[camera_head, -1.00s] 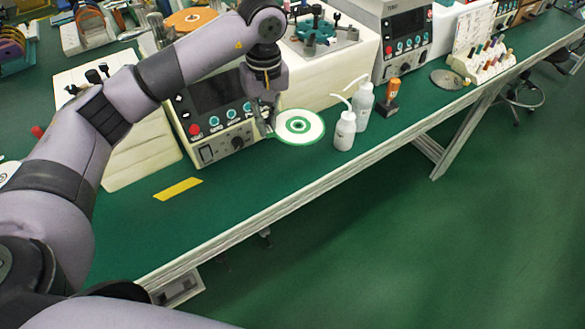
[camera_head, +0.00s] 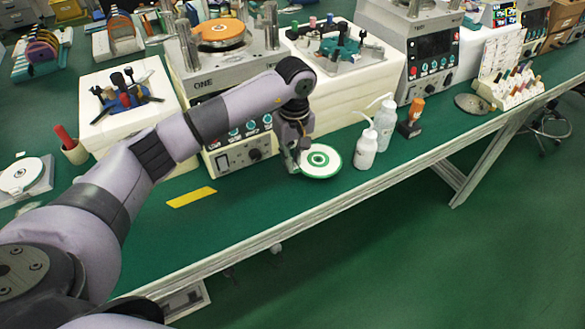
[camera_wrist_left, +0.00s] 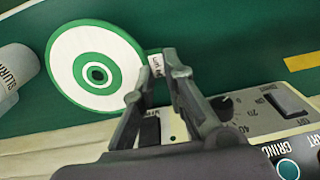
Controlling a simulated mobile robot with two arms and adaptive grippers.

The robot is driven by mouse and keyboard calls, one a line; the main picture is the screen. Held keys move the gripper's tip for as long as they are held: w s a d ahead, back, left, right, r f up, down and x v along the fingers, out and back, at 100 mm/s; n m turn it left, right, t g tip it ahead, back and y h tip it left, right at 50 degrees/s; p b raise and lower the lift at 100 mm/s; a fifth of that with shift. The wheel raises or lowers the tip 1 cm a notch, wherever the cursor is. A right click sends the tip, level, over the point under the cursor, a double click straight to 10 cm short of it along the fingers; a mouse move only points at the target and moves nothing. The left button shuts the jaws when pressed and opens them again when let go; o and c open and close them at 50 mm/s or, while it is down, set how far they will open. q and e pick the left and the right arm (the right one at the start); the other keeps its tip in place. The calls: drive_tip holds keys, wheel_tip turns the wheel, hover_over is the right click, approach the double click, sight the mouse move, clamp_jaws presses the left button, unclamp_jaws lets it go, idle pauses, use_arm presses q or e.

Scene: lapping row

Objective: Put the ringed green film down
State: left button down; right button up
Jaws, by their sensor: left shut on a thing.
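The ringed green film (camera_head: 321,162) is a white disc with a green rim and a green ring round its centre. In the head view it is at the green bench top, in front of the lapping machine and left of the white bottles. My left gripper (camera_head: 295,165) is shut on its left edge. In the left wrist view the film (camera_wrist_left: 97,66) shows face on, and the fingers (camera_wrist_left: 160,75) pinch its edge by a small white label. I cannot tell whether the film touches the bench. My right gripper is not in view.
Two white bottles (camera_head: 366,150) stand close to the film's right, with an orange-topped stamp (camera_head: 412,118) beyond. The machine's control panel (camera_head: 240,146) is just behind my gripper. A yellow strip (camera_head: 192,197) lies on clear bench at the left.

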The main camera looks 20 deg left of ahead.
sight(292, 180)
use_arm(q)
drive_tip(key=shift+f, duration=0.65)
wheel_tip(292, 180, down, 3)
drive_tip(key=shift+f, duration=0.15)
drive_tip(key=c, duration=1.6)
unclamp_jaws()
drive_tip(key=shift+c, duration=0.2)
wheel_tip(292, 180, up, 11)
drive_tip(key=shift+w+d+r+b, duration=0.1)
drive_tip(key=shift+r+b, duration=0.05)
drive_tip(key=shift+b, duration=0.45)
drive_tip(key=shift+r, duration=0.35)
